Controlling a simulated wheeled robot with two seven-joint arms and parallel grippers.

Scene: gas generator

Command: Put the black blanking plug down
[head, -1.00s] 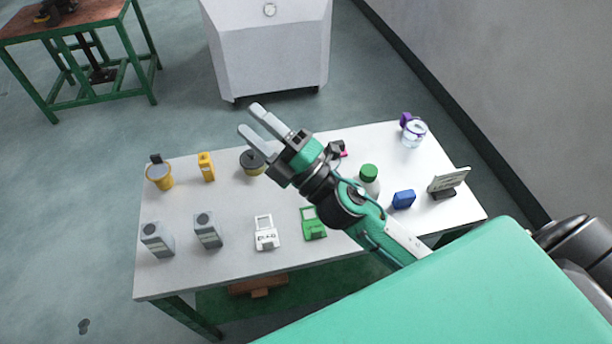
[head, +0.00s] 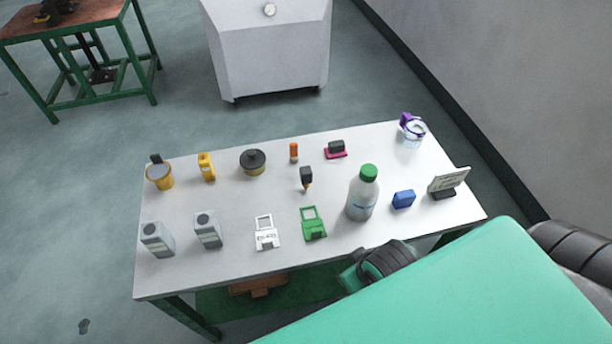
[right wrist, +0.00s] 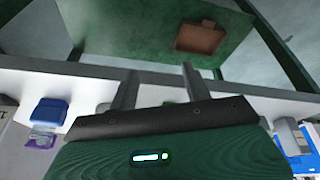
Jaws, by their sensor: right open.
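A round black piece with a small knob (head: 253,158) sits on a yellow cup (head: 253,173) at the back of the white table (head: 170,272). A small black piece with a brass-coloured lower end (head: 306,175) stands near the middle. I cannot tell for sure which is the blanking plug. My right gripper (right wrist: 158,82) is open and empty in the right wrist view, by the table's front edge. In the head view only part of my right arm shows there; its fingers are hidden. My left gripper is not in view.
A bottle with a green cap (head: 362,195), a blue box (head: 403,199) and a sign (head: 448,182) stand at the right. Grey boxes (head: 157,240), a white tag (head: 266,233) and a green tag (head: 313,223) lie along the front. Another yellow cup (head: 160,178) stands back left.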

